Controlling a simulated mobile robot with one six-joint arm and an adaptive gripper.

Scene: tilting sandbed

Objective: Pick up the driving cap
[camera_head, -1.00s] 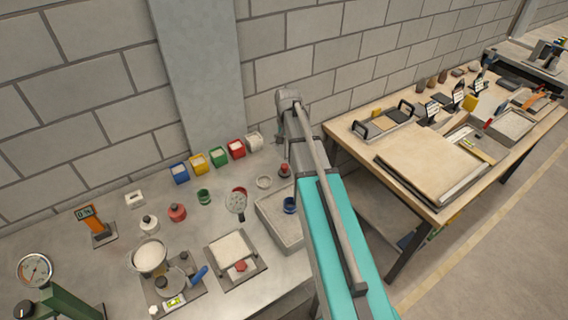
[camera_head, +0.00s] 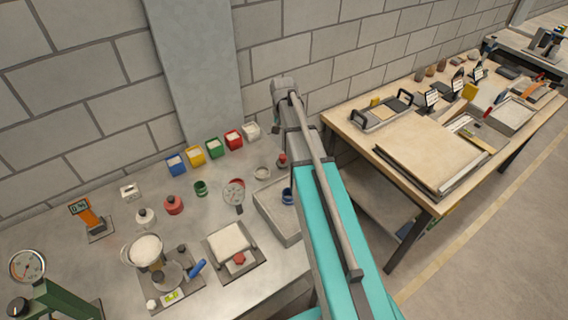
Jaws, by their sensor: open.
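I cannot tell for certain which thing is the driving cap. Small knobbed pieces stand on the grey metal bench: a red one (camera_head: 173,205), a white one (camera_head: 145,217) and a smaller red one (camera_head: 282,160) beside my arm. A red-topped piece (camera_head: 238,259) sits at the front of a square tray of sand (camera_head: 228,239). My arm reaches up from the bottom right, over the right end of the bench. Its fingertips do not show, so I cannot see where the gripper is relative to these pieces.
Blue (camera_head: 176,164), yellow (camera_head: 195,155), green (camera_head: 214,147), red (camera_head: 233,139) and white bins line the wall. A gauge (camera_head: 27,266) stands at left. A grey sand tray (camera_head: 268,205) lies partly behind my arm. A wooden table (camera_head: 437,199) stands at right.

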